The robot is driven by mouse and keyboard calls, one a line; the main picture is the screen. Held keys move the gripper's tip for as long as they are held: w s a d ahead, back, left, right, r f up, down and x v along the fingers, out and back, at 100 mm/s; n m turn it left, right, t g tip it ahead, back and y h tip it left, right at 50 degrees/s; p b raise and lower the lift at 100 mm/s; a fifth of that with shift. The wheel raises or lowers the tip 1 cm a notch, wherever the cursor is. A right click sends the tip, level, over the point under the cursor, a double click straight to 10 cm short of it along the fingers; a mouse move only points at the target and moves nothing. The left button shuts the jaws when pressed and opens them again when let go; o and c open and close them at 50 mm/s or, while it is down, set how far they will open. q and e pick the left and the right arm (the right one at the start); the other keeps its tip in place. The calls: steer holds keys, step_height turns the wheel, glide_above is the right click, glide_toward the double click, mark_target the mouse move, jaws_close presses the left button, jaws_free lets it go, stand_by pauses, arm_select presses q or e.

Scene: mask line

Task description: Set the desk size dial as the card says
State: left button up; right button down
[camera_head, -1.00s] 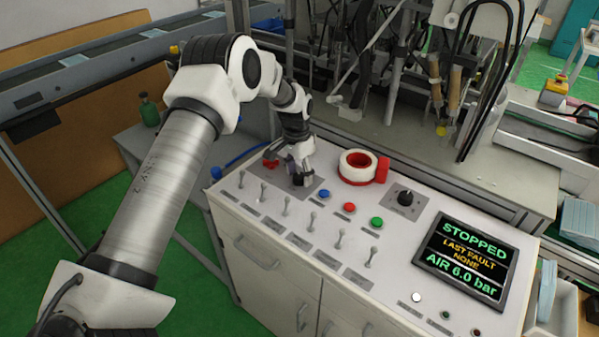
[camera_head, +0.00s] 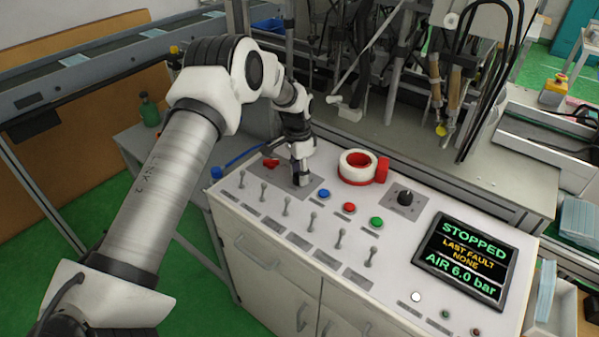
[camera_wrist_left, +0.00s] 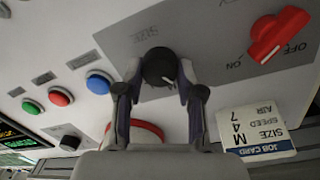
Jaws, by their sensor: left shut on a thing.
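The size dial (camera_wrist_left: 158,66) is a round black knob on a grey plate marked SIZE, with a white mark on its lower right part in the left wrist view. My left gripper (camera_wrist_left: 160,82) is shut on it, one finger on each side; in the head view the gripper (camera_head: 301,181) points straight down and hides the dial. The job card (camera_wrist_left: 258,133) lies upside down in the left wrist view and reads size M, speed 4, air 7. The dial's position letters are not readable. My right gripper is not in view.
A red rotary switch (camera_wrist_left: 278,34) marked ON and OFF is beside the dial. Blue (camera_head: 324,194), red (camera_head: 349,208) and green (camera_head: 376,222) buttons, several toggles, a tape roll (camera_head: 358,166) and another black knob (camera_head: 405,197) are nearby. The screen (camera_head: 465,258) reads STOPPED.

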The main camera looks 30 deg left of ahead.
arm_select(q)
steer(key=m, duration=0.6)
steer(key=shift+d, duration=0.1)
stand_by(0.4)
steer(key=o, duration=1.1)
steer(key=shift+o, duration=0.2)
step_height(320, 180, up, 12)
steer(key=shift+w+a, duration=0.2)
steer(key=shift+w, duration=0.15)
steer(key=shift+f, duration=0.1)
